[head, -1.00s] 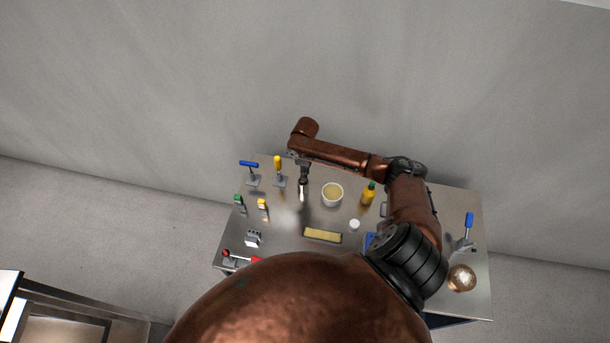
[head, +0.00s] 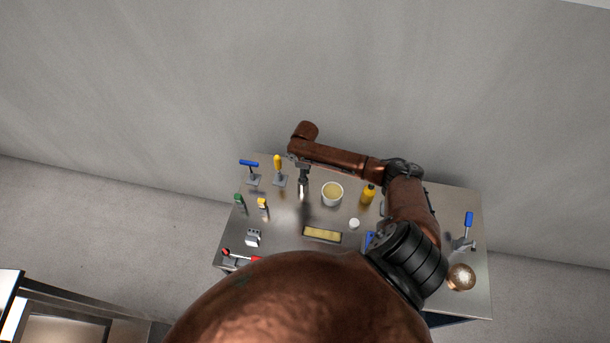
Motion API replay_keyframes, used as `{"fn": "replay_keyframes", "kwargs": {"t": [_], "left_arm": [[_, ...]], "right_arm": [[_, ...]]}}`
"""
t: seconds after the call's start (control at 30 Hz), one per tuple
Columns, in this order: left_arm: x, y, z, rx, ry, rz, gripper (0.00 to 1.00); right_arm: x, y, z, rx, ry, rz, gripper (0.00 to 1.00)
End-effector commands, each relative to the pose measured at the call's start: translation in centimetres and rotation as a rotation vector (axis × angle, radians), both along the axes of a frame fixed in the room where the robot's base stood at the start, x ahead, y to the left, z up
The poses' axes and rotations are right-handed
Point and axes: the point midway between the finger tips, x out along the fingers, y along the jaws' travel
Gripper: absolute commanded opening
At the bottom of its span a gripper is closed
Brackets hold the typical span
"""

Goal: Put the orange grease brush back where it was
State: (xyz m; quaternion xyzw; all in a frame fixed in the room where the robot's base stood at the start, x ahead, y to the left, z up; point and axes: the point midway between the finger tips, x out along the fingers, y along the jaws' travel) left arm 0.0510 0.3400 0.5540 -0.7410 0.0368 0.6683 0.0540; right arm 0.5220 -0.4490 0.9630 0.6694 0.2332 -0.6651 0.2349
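An upright yellow-orange handle (head: 278,162) stands on a small grey base at the back left of the steel table; it looks the most like the orange grease brush, but its bristles cannot be made out. My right arm reaches in from the right across the back of the table. My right gripper (head: 303,191) points down just right of that handle, apart from it, and left of the white bowl (head: 332,201). Its fingers are too small to tell if they are open or shut. My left gripper is not in view.
A blue-handled tool (head: 249,164) stands left of the orange handle. Small green (head: 239,200) and yellow (head: 262,204) items stand in front. A yellow bottle (head: 368,195) is beside my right arm; a long tray (head: 322,240) lies at the front.

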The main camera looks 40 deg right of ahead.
Motion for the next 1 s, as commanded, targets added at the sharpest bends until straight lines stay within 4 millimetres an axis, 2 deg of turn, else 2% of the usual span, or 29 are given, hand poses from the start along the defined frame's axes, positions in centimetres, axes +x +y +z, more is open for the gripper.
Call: {"fn": "replay_keyframes", "kwargs": {"t": [0.13, 0.27, 0.5, 0.7, 0.83, 1.0], "left_arm": [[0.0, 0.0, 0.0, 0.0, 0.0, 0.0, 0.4], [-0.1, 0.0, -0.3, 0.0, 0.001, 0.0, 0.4], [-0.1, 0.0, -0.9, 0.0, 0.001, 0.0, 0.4], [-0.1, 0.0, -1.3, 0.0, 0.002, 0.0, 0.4], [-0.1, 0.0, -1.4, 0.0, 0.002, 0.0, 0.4], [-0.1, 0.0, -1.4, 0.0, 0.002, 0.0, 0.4]], "right_arm": [[0.0, 0.0, 0.6, 0.0, -0.001, 0.0, 0.34], [0.1, 0.0, 2.3, 0.0, -0.003, 0.001, 0.34], [0.1, 0.0, 7.4, 0.0, -0.004, 0.002, 0.34], [0.0, 0.0, 10.8, -0.001, -0.002, 0.001, 0.34], [0.0, 0.0, 11.9, 0.0, 0.0, 0.0, 0.34], [-0.1, 0.0, 12.4, 0.001, 0.001, 0.0, 0.34]]}}
